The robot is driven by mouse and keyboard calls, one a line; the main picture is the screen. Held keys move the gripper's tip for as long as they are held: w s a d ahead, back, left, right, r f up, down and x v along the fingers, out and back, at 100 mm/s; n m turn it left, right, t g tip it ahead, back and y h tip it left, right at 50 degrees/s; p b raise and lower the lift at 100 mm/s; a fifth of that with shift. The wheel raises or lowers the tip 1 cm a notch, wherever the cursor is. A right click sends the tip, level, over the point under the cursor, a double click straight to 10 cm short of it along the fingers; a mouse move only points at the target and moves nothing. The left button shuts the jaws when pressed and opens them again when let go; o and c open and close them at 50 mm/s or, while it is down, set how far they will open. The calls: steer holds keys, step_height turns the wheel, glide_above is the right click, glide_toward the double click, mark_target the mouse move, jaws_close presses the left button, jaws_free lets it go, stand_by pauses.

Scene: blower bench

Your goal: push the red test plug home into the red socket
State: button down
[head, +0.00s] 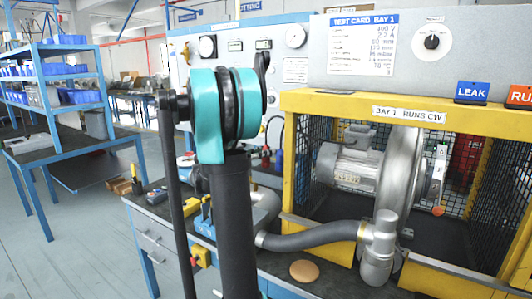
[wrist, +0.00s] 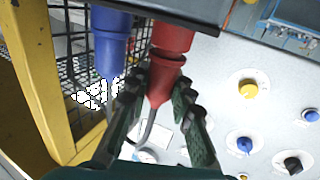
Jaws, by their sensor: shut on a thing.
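My gripper (wrist: 158,82) shows in the wrist view, its two dark green fingers closed around the narrow part of the red plug (wrist: 159,84). A grey cable runs out of that end of the plug. A wider red part, apparently the red socket (wrist: 174,38), meets the plug in line with it, against a dark edge. I cannot tell how deep the plug sits in it. In the head view my gripper is hidden; a small red piece (head: 266,160) shows beside the cage, probably the same connector.
A blue connector (wrist: 110,45) stands close beside the red one in the wrist view. The yellow cage frame (wrist: 40,80) and its mesh lie left of it. A panel with a yellow knob (wrist: 248,88) lies to the right. A blower (head: 400,180) stands inside the cage.

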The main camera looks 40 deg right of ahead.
steer(key=shift+f, duration=0.3)
stand_by(0.4)
steer(key=c, duration=1.3)
jaws_free()
steer(key=shift+o, duration=0.2)
steer(key=shift+a, duration=0.1)
steer(key=a, duration=1.1)
steer(key=shift+a, duration=0.4)
